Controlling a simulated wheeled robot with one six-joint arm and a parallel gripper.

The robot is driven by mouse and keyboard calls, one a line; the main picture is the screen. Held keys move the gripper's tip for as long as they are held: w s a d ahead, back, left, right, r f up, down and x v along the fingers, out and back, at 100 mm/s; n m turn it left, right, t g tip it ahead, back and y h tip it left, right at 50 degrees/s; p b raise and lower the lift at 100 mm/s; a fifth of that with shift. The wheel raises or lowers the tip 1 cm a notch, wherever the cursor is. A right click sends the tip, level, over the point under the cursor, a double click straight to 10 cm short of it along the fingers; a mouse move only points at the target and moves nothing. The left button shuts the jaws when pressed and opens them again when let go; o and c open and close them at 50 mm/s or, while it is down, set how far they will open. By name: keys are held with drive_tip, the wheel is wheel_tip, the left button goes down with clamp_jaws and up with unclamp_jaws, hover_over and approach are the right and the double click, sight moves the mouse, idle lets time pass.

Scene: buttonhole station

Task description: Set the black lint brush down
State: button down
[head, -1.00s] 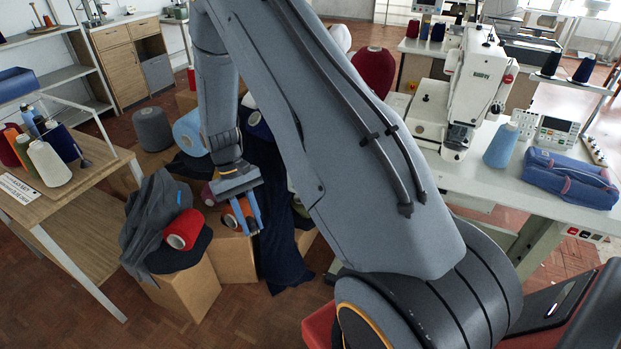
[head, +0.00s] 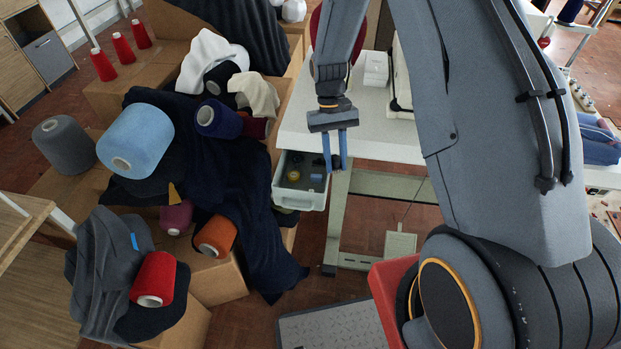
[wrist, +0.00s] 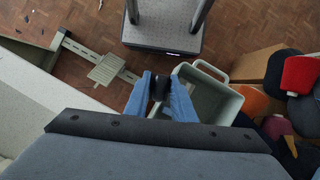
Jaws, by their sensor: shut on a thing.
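My gripper (head: 336,162) hangs beside the front edge of the white table, its two blue fingers pointing down. It is shut on a small dark thing, which I take to be the black lint brush (wrist: 158,88). Only a little of the brush shows between the fingertips, and the rest is hidden. In the head view the gripper is just right of an open pale bin (head: 301,200). The wrist view shows the brush at the left of the same bin (wrist: 211,92). I cannot tell the height between them.
The bin holds a few small things, one yellowish and one blue. The white table (head: 375,135) is close behind the gripper. Boxes with dark cloth (head: 225,185), a blue cone (head: 136,141) and an orange cone (head: 215,236) stand left. A grey pedal (head: 400,243) is below right.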

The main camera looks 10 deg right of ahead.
drive_tip(key=w+a+f+m+y+b, duration=0.1)
drive_tip(key=a+m+b, duration=0.1)
drive_tip(key=a+b, duration=0.45)
drive_tip(key=w+a+f+m+y+b, duration=0.1)
drive_tip(key=a+f+m+b, duration=0.1)
drive_tip(key=a+b, duration=0.4)
drive_tip(key=shift+a+f+p, duration=0.2)
drive_tip(key=shift+f+p, duration=0.15)
drive_tip(key=shift+f, duration=1.15)
drive_tip(key=shift+a+f+p, duration=0.2)
drive_tip(key=shift+f+p, duration=0.2)
drive_tip(key=shift+f, duration=1.15)
drive_tip(key=shift+a+f+p, duration=0.2)
drive_tip(key=shift+f+p, duration=0.15)
drive_tip(key=shift+f, duration=1.15)
drive_tip(key=c, duration=1.9)
unclamp_jaws()
drive_tip(key=shift+f, duration=0.15)
drive_tip(key=shift+o, duration=0.7)
